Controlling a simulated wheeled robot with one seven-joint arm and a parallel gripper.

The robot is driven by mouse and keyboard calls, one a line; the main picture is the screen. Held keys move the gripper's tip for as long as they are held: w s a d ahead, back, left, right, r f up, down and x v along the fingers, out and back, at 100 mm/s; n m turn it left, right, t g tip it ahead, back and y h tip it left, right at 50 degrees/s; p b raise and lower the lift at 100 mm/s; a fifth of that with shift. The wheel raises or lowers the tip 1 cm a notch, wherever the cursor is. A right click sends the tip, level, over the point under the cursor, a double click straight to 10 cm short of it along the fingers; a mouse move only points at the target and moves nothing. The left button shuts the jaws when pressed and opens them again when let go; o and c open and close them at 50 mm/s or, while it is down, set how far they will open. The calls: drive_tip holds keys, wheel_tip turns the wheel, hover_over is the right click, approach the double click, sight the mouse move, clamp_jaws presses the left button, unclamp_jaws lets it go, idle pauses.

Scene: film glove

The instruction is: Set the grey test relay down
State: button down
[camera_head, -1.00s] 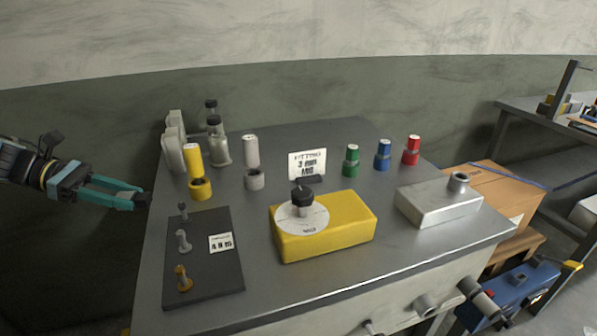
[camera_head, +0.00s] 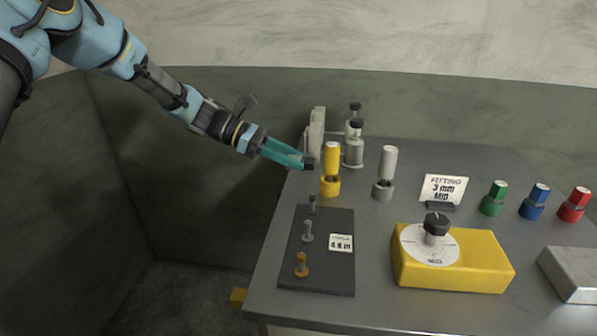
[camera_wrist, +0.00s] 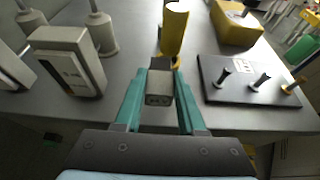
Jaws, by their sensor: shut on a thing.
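My gripper (camera_head: 298,162) comes in from the left, at the table's left edge. It is shut on the grey test relay (camera_wrist: 159,88), a small grey block with a dark, holed end that shows between the fingertips in the wrist view. In the head view only a dark bit of the relay (camera_head: 309,164) shows at the fingertips, just left of the yellow cylinder (camera_head: 331,158). The relay appears in front of the table top (camera_wrist: 135,65) in the wrist view. I cannot tell its height above it.
A dark plate with pegs (camera_head: 328,271) lies near the table's left front, a yellow dial box (camera_head: 478,262) to its right. Pale upright units (camera_head: 317,130) and bottles (camera_head: 354,150) stand behind the gripper. A grey cylinder (camera_head: 388,164) and a card (camera_head: 443,189) stand farther right.

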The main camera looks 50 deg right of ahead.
sight(293, 184)
drive_tip(key=shift+f+p, duration=0.45)
drive_tip(key=shift+f, duration=1.8)
drive_tip(key=shift+f, duration=0.15)
drive_tip(key=c, duration=0.5)
unclamp_jaws()
drive_tip(key=shift+w+r, duration=0.15)
drive_tip(key=shift+r, duration=0.05)
drive_tip(key=b+v, duration=0.2)
drive_tip(key=v, duration=0.9)
drive_tip(key=shift+w+a+r+b, duration=0.2)
drive_tip(key=shift+w+r+b, duration=0.05)
drive_tip(key=shift+b, duration=0.1)
